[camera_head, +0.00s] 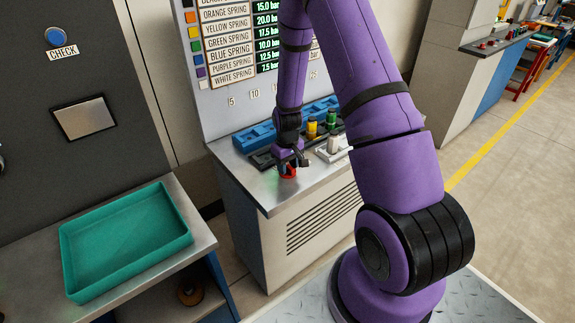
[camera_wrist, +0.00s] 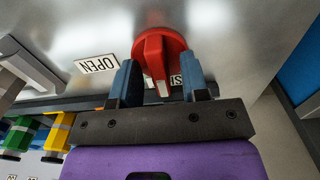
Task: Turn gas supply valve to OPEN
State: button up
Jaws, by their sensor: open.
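The gas supply valve is a red rotary knob (camera_wrist: 158,50) with a raised grip bar and a white mark. My gripper (camera_wrist: 164,78) is open in the wrist view, with one finger on each side of the knob's bar. I cannot tell whether either finger touches it. The white mark points toward a label beside the right finger, mostly hidden. The OPEN label (camera_wrist: 97,64) is to the left, upside down in this view. In the head view the red knob (camera_head: 288,171) is at the bench's front left, just below my gripper (camera_head: 289,163).
The steel bench (camera_head: 245,178) carries blue blocks (camera_head: 255,137), a yellow part (camera_head: 312,129) and a green part (camera_head: 331,119) behind the knob. A spring chart board (camera_head: 227,30) stands behind. A green tray (camera_head: 125,240) is on the left table.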

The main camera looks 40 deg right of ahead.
jog(key=shift+c, duration=0.4)
grip_shut()
jog(key=shift+m, duration=0.3)
jog(key=m, duration=0.3)
jog(key=shift+m, duration=0.3)
jog(key=m, duration=0.4)
jog(key=shift+m, duration=0.3)
jog(key=m, duration=0.4)
jog(key=shift+m, duration=2.5)
